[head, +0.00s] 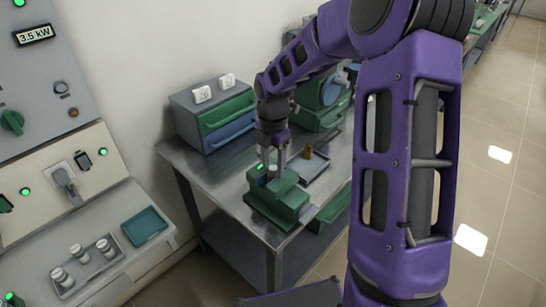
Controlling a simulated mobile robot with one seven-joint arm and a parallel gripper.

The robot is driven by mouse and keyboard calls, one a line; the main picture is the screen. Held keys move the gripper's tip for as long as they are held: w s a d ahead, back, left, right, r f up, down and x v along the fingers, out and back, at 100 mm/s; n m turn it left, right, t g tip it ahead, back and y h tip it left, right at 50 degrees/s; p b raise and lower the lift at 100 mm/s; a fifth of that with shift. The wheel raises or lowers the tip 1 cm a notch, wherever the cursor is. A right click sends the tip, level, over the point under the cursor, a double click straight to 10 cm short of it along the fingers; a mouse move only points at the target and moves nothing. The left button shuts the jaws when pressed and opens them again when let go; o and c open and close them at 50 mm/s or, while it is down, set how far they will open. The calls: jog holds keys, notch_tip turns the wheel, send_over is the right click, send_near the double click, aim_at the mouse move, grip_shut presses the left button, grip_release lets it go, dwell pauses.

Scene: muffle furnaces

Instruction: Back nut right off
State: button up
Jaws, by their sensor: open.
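My gripper (274,163) points down over a green block-like fixture (278,202) near the front corner of the metal table. Its fingers are open and straddle the top of the fixture. A small pale piece (272,171) shows between the fingertips; it may be the nut, but it is too small to tell. I cannot tell whether the fingers touch it. Any thread under it is hidden.
A tray (313,170) with a small brown cylinder (307,151) lies just right of the gripper. A grey drawer cabinet (190,118) and a green machine (322,98) stand behind. At left are a control panel (40,75), a tray of jars (88,268) and a teal tray (145,226).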

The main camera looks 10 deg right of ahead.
aim_at(273, 167)
notch_tip(273, 167, up, 18)
jog(key=shift+f, duration=0.25)
dwell(0.4)
